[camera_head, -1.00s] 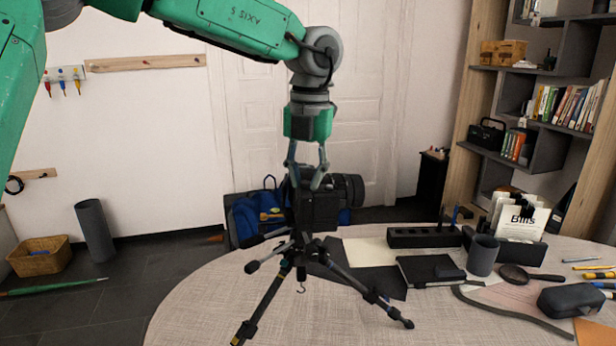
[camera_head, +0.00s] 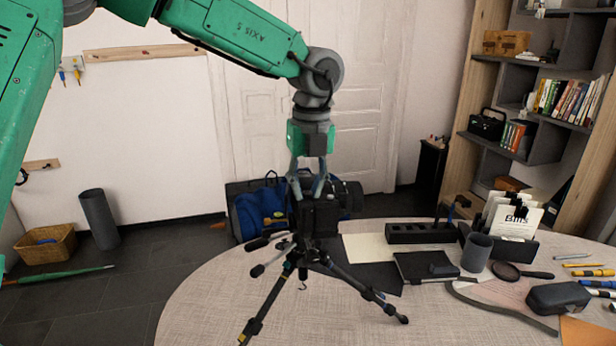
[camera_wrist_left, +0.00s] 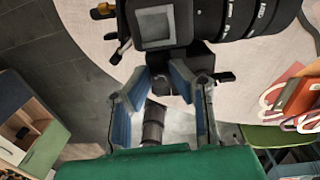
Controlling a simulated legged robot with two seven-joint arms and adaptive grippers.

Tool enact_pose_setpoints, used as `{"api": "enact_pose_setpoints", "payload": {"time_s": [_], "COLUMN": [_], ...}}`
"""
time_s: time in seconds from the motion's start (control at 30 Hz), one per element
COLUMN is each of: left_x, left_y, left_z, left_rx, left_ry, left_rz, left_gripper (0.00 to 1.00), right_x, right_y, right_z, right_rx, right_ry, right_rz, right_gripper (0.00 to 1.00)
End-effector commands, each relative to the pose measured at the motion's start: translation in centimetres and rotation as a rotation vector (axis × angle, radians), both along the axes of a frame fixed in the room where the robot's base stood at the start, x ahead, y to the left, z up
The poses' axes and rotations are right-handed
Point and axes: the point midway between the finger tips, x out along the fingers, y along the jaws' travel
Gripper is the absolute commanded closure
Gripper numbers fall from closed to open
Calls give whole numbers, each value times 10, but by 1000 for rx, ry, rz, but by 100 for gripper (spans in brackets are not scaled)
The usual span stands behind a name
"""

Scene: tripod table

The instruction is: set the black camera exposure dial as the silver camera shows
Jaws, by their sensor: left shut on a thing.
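The black camera (camera_head: 320,216) sits on top of a black tripod (camera_head: 298,252) standing on the round table. In the left wrist view the camera body (camera_wrist_left: 160,28) fills the top, with a grey square on it and a ringed lens (camera_wrist_left: 240,18) pointing right. My left gripper (camera_head: 308,194) comes down from above onto the camera. In the left wrist view its blue-padded fingers (camera_wrist_left: 168,88) are around a small black part, apparently the dial (camera_wrist_left: 161,84). The dial's marks are not readable. I cannot make out the silver camera. My right gripper is not in view.
The round table (camera_head: 215,290) holds a black notebook (camera_head: 425,266), a dark cup (camera_head: 476,252), a magnifier (camera_head: 506,271), a dark case (camera_head: 558,297) and several pens. A blue bag (camera_head: 262,212) is behind the tripod. The table's left part is clear.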

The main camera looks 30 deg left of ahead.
Motion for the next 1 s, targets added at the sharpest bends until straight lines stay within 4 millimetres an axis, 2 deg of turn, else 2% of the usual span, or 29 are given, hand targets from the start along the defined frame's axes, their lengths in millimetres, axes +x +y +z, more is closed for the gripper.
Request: {"api": "enact_pose_setpoints", "payload": {"time_s": [0.33, 0.83, 0.87, 0.9, 1.0], "left_x": [1, 1, 1, 1, 1], "left_y": [0, 0, 0, 0, 0], "left_z": [0, -2, -2, -2, -1], "left_rx": [2, 3, 3, 3, 3], "left_ry": [-7, -7, -7, -5, -5], "left_rz": [128, 145, 145, 144, 144], "left_gripper": [100, 100, 73, 63, 63], "right_x": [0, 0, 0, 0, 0], "right_y": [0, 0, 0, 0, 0], "right_z": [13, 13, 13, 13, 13], "right_rx": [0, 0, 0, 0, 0], "right_ry": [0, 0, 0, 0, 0], "right_rz": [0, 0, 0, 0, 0], "right_gripper": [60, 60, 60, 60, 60]}}
